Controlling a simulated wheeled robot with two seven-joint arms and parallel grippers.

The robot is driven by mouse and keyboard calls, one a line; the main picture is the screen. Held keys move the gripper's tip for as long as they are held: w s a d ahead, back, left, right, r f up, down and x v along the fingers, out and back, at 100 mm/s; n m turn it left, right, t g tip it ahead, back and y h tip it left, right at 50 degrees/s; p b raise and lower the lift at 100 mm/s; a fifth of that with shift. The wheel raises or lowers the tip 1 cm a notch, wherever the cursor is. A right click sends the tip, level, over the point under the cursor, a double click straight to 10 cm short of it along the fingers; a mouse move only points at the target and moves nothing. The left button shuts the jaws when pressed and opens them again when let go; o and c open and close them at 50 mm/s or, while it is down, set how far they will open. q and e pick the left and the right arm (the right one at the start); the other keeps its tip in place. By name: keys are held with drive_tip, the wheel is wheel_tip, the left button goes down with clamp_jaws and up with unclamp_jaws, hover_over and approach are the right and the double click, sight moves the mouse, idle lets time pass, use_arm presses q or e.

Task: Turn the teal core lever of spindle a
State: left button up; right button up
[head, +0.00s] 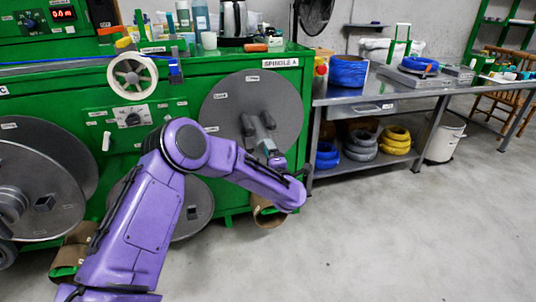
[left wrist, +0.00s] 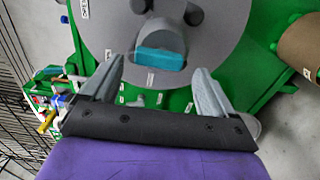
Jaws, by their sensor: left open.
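The grey disc of spindle A (head: 225,95) is mounted on the front of the green machine, below a "SPINDLE A" label (head: 281,63). In the left wrist view the teal core lever (left wrist: 160,61) sits in the end of the grey core, just beyond and between my fingertips. My left gripper (left wrist: 157,68) is open, one finger on each side of the lever, with nothing between them. It also shows small in the head view (head: 277,160), partly hidden by my purple arm. My right gripper is not in view.
Other grey discs (head: 45,215) stand left on the green machine. A metal bench (head: 385,92) with blue cable coils (head: 348,70) is at the right, with more coils on its lower shelf. A brown roll (head: 266,212) is below spindle A.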

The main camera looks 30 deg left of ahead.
use_arm(q)
drive_tip(key=v, duration=0.8)
drive_tip(key=shift+s+d+p, duration=0.2)
drive_tip(key=shift+s+p, duration=0.15)
